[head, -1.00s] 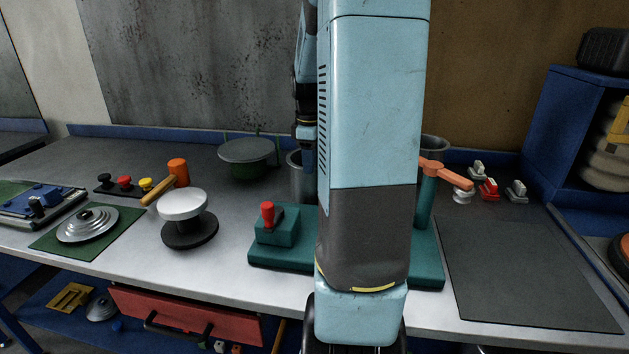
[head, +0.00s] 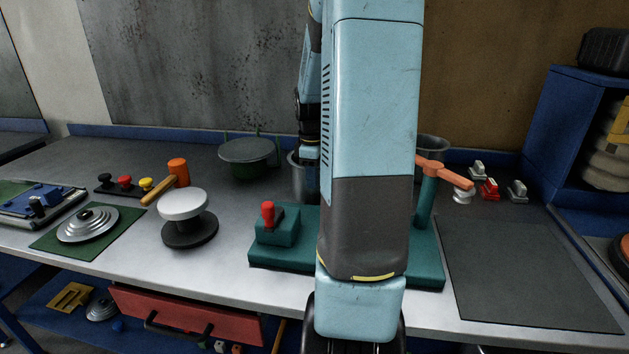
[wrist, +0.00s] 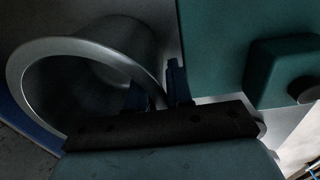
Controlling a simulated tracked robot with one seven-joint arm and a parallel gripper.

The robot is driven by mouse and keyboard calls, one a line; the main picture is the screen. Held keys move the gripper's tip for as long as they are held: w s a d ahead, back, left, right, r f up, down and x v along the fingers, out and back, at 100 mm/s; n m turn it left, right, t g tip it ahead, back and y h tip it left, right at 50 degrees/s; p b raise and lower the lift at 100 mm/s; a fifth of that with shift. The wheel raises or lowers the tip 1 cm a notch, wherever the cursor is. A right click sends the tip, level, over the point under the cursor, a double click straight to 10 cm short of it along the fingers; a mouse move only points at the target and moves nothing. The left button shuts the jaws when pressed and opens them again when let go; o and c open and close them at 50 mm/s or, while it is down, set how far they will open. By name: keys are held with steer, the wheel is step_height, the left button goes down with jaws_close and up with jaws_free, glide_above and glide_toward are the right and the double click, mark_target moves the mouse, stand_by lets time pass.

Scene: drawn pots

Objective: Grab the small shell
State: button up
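A grey metal shell (head: 299,180), an open-topped cylinder, stands upright behind the teal fixture, partly hidden by my arm. In the wrist view its round rim and hollow inside (wrist: 50,60) fill the upper left. My gripper (wrist: 157,92) is at the shell's near right rim. Its dark blue fingers stand apart, one seemingly inside the rim and one outside, with the wall between them. I cannot see contact with the wall. In the head view the fingers are hidden. A second grey shell (head: 434,146) stands behind the orange-handled post. I cannot tell which shell is smaller.
The teal fixture (head: 290,254) with a red-knobbed block is close to the gripper. A white-topped round stand (head: 183,205) is farther left. A dark mat (head: 525,270) at the right is bare.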

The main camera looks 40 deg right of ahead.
jaws_close()
steer(key=shift+r, duration=0.1)
stand_by(0.3)
